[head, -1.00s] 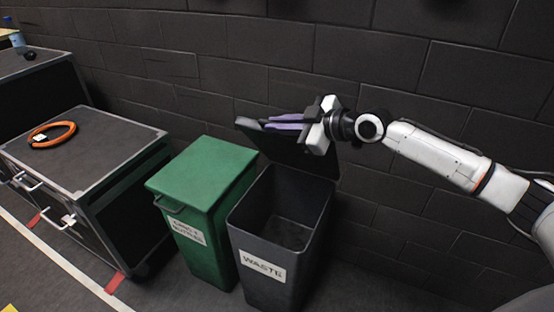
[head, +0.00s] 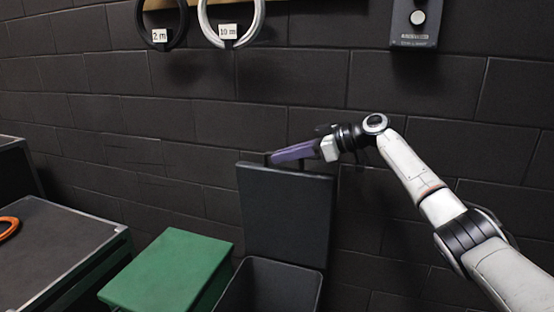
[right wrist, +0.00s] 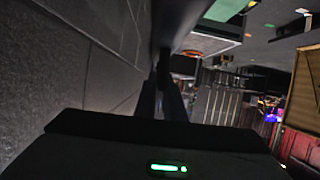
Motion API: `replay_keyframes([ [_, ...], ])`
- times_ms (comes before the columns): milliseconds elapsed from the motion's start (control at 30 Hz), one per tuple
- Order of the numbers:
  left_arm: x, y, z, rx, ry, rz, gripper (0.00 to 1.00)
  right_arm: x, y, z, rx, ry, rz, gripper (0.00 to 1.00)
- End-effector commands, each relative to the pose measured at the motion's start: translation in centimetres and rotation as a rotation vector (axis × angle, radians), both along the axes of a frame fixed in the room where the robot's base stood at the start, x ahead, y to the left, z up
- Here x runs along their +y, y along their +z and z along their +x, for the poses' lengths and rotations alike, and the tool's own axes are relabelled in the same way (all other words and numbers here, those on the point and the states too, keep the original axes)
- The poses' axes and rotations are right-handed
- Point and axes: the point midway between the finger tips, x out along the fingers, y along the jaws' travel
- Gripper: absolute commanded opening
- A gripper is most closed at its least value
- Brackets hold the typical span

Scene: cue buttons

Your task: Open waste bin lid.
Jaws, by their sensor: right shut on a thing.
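The dark grey waste bin (head: 268,288) stands against the wall at the bottom of the head view, its body cut off by the lower edge. Its lid (head: 287,210) stands about upright at the back of the open bin. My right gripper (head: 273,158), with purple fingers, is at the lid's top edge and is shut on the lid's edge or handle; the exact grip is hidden. In the right wrist view the dark fingers (right wrist: 166,98) reach away from the camera. My left gripper is not in view.
A green bin with a closed lid (head: 170,268) stands just left of the waste bin. A dark case (head: 60,245) is farther left. Cable rings (head: 232,40) and a grey button box (head: 415,24) are on the brick wall above.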

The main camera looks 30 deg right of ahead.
Motion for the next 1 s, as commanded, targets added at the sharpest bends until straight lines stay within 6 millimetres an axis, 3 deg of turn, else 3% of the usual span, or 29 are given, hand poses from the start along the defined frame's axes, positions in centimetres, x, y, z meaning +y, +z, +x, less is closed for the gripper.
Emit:
replay_keyframes([
  [467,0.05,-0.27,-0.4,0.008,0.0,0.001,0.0,-0.21,-0.52,-0.08,0.008,0.002,-0.006,0.0],
  [500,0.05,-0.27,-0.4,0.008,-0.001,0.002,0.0,-0.21,-0.51,-0.08,0.008,0.002,-0.006,0.16],
  [600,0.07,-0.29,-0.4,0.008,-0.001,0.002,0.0,-0.23,-0.42,-0.08,0.006,0.002,-0.005,0.28],
  [1000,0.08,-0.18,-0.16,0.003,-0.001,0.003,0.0,-0.36,-0.15,-0.12,0.002,0.0,-0.003,0.28],
])
